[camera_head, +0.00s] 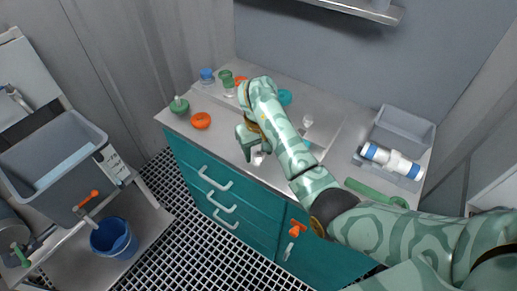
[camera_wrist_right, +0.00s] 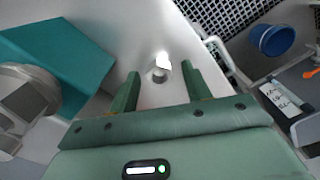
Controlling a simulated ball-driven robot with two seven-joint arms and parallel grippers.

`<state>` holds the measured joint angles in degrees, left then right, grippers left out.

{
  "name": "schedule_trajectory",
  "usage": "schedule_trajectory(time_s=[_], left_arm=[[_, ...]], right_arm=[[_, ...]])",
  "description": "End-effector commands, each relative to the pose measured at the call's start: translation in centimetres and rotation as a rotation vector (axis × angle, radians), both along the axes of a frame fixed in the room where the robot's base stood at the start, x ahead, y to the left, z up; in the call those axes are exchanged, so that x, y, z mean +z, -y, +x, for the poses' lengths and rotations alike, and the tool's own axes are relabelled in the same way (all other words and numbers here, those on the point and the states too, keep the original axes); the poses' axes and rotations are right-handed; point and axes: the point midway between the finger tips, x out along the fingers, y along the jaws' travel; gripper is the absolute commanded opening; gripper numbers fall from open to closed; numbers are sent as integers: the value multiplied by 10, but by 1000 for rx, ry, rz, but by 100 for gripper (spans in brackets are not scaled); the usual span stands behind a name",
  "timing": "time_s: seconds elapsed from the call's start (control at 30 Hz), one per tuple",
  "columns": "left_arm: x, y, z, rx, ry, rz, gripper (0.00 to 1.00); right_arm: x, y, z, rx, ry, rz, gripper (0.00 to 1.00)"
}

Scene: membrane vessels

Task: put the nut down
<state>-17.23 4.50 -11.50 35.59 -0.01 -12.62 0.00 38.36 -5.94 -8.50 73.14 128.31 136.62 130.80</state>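My right gripper (camera_head: 257,150) reaches down over the front part of the metal counter. In the right wrist view its two green fingers (camera_wrist_right: 160,72) stand well apart. A small grey piece with a bright white top (camera_wrist_right: 160,68) shows between and beyond the fingertips, with gaps on both sides. It also shows below the gripper in the head view (camera_head: 259,158). I cannot tell whether this piece is the nut. An orange ring-shaped piece (camera_head: 201,120) lies on the counter to the left, apart from the gripper. My left gripper is out of view.
Small green and blue vessels (camera_head: 206,74) stand at the back left. A white cylinder with blue ends (camera_head: 392,160) lies by a grey bin (camera_head: 418,125) at the right. A blue bucket (camera_head: 112,238) stands left. Bare counter (camera_head: 222,135) shows left of the gripper.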

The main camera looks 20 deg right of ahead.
Motion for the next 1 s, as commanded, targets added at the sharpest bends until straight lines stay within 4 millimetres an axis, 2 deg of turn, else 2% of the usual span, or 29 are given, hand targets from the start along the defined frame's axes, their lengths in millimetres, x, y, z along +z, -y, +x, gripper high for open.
schedule_trajectory(time_s=[0.17,0.4,0.6,0.73,1.0], left_arm=[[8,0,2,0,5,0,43],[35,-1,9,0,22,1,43],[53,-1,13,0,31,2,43],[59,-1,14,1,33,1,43],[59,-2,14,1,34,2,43]], right_arm=[[14,0,0,-1,2,1,48],[72,0,1,-2,6,1,48],[111,0,0,-2,3,0,48],[122,0,0,-1,1,0,48],[123,0,0,-1,-1,0,48]])
